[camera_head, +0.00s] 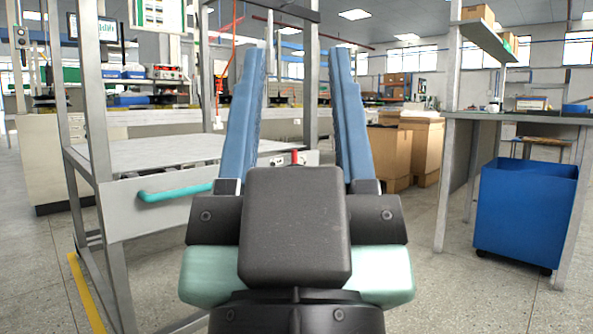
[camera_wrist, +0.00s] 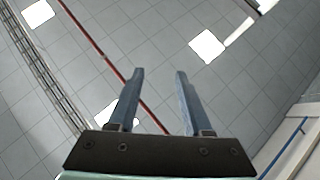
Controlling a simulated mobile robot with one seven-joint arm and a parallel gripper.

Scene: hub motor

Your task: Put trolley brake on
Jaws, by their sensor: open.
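The trolley (camera_head: 122,205) stands at the left in the head view, with a grey metal frame, a flat shelf and a teal handle (camera_head: 175,192) on its front panel. A small red part (camera_head: 294,156) shows at the right end of this panel, just above my gripper's body; I cannot tell whether it is the brake. My gripper (camera_head: 298,52) is open and empty, its two long blue fingers pointing up, in front of the trolley's right end. In the wrist view my gripper (camera_wrist: 159,72) has only ceiling between its fingers. My gripper hides part of the trolley's right side.
A blue wheeled bin (camera_head: 525,212) stands under a workbench (camera_head: 520,116) at the right. Cardboard boxes (camera_head: 390,155) stand behind my gripper. Yellow tape (camera_head: 86,290) marks the floor at the left. Grey floor (camera_head: 450,290) is free at the front right.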

